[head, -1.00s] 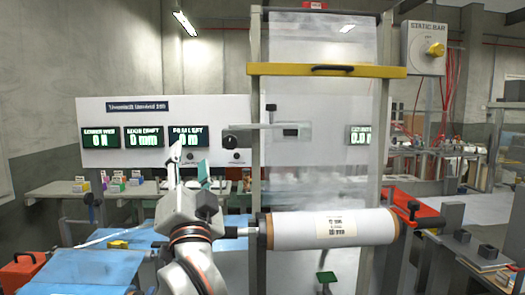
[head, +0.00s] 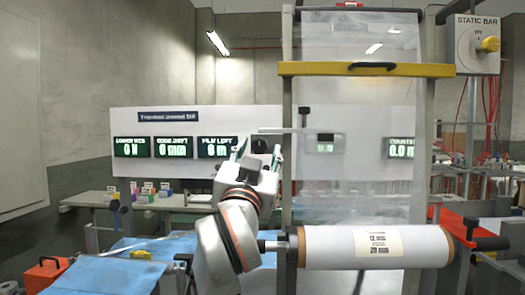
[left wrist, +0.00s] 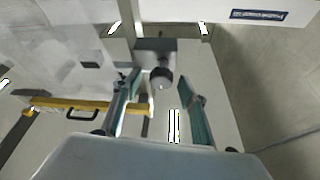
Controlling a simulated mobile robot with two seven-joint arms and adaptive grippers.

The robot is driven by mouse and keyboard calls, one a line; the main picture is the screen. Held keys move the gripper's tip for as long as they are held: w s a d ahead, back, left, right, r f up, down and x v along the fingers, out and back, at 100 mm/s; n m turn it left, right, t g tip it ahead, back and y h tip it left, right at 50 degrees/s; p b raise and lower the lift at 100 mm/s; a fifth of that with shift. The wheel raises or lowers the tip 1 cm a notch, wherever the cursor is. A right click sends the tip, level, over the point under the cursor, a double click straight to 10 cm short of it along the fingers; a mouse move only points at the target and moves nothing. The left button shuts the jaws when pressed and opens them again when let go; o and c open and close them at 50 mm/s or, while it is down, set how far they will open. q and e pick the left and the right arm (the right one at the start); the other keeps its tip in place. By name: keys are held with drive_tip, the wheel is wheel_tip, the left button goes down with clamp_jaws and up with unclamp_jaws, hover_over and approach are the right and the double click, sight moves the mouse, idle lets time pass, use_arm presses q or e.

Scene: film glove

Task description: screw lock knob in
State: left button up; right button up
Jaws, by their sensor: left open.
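The lock knob (head: 259,146), a dark round knob, is at the left end of a thin horizontal bar (head: 285,131) beside the film frame. In the left wrist view the knob (left wrist: 160,79) sticks out from a grey block (left wrist: 155,50). My left gripper (head: 258,152) is open, with its teal fingers raised towards the knob. In the left wrist view the fingers (left wrist: 160,90) stand on either side of the knob in the picture. I cannot tell whether they touch it. Part of the knob is hidden behind the gripper in the head view. My right gripper is not seen.
A yellow bar (head: 335,69) crosses the clear film (head: 365,120). A white labelled roll (head: 340,248) lies below, close to my left arm. A white panel with green displays (head: 172,147) stands behind. A red toolbox (head: 45,277) is at lower left.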

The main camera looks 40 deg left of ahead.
use_arm(q)
drive_tip(key=shift+w+a+r, duration=0.5)
drive_tip(key=shift+w+r, duration=0.05)
drive_tip(key=shift+w, duration=0.5)
drive_tip(key=shift+a, duration=0.1)
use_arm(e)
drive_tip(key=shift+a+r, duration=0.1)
use_arm(q)
drive_tip(key=shift+c, duration=0.2)
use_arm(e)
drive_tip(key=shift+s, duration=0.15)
use_arm(q)
drive_tip(key=c, duration=1.1)
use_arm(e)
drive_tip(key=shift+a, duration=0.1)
use_arm(q)
drive_tip(key=shift+m, duration=0.4)
